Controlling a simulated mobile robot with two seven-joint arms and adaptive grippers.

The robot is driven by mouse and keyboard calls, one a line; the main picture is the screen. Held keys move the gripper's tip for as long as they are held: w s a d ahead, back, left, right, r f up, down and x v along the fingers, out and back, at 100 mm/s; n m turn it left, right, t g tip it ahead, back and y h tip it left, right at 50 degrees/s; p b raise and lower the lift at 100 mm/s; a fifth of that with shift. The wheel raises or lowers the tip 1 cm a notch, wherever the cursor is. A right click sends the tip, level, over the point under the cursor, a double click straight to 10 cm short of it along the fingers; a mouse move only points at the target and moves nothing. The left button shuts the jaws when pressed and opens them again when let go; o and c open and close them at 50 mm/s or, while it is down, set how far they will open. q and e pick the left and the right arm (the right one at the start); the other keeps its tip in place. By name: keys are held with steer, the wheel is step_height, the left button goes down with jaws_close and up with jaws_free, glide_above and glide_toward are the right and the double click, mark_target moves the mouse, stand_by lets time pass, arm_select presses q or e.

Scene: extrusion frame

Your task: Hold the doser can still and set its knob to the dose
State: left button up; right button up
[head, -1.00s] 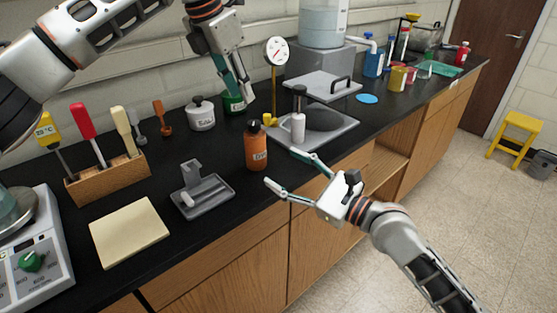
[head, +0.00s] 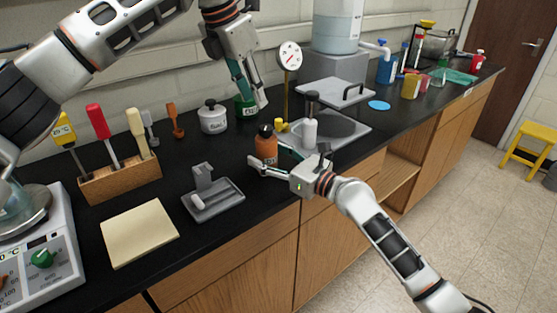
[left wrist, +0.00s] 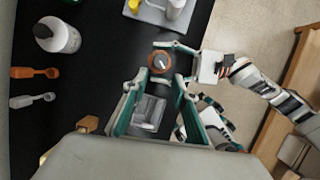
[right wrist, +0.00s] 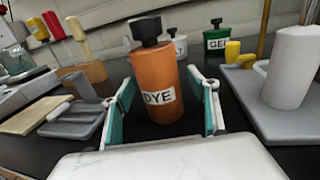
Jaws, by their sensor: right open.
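The orange can (head: 265,148) labelled DYE, with a black knob on top, stands upright on the black bench. In the right wrist view the can (right wrist: 157,85) stands between the two fingers of my right gripper (right wrist: 165,100), which is open around it. In the head view my right gripper (head: 266,158) reaches it from the front. My left gripper (head: 252,97) is higher, beyond the can, in front of a green can. In the left wrist view my left gripper (left wrist: 160,88) is open and empty, with the orange can's top (left wrist: 160,62) past its fingertips.
A grey tray (head: 215,203), a cream pad (head: 139,232) and a wooden tool rack (head: 120,180) lie to the left. A white pot (head: 213,118) and the green can (head: 246,107) stand behind. A press stand with a white cylinder (head: 310,133) is close on the right.

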steer(key=shift+w+a, duration=0.25)
steer(key=shift+a, duration=0.05)
